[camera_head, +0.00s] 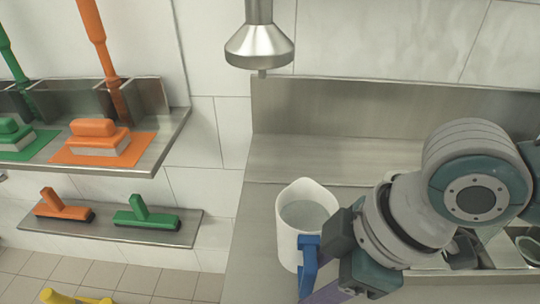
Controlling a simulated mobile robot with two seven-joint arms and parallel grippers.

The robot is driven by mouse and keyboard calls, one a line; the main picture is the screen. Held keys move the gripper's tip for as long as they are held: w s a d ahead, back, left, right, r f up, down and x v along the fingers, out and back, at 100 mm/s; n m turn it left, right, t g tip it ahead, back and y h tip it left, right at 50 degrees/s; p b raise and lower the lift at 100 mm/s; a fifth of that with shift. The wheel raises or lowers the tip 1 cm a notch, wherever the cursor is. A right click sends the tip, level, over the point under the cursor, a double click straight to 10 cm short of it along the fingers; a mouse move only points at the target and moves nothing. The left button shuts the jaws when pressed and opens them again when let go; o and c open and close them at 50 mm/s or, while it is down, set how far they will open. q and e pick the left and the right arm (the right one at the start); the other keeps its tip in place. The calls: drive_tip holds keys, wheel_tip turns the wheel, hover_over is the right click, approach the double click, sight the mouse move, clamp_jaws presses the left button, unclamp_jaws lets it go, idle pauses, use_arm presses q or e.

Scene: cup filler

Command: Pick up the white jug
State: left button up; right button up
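The white jug (287,231) stands upright on the steel counter, right of the picture's middle. Its open top faces me, and the inside looks greyish. My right gripper (314,278) reaches in from the right, low at the jug's front right side. I cannot tell whether the fingers are closed on anything. My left gripper is not in view.
A steel nozzle (259,45) hangs above and behind the jug. The counter (262,205) is bare left of and behind the jug. Wall shelves (160,133) at the left hold orange and green brushes. A sink area (510,247) lies at the right.

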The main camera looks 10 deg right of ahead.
drive_tip(key=shift+w+a+f, duration=0.1)
drive_tip(key=shift+a+f, duration=0.05)
drive_tip(key=shift+f, duration=0.1)
clamp_jaws()
idle(1.3)
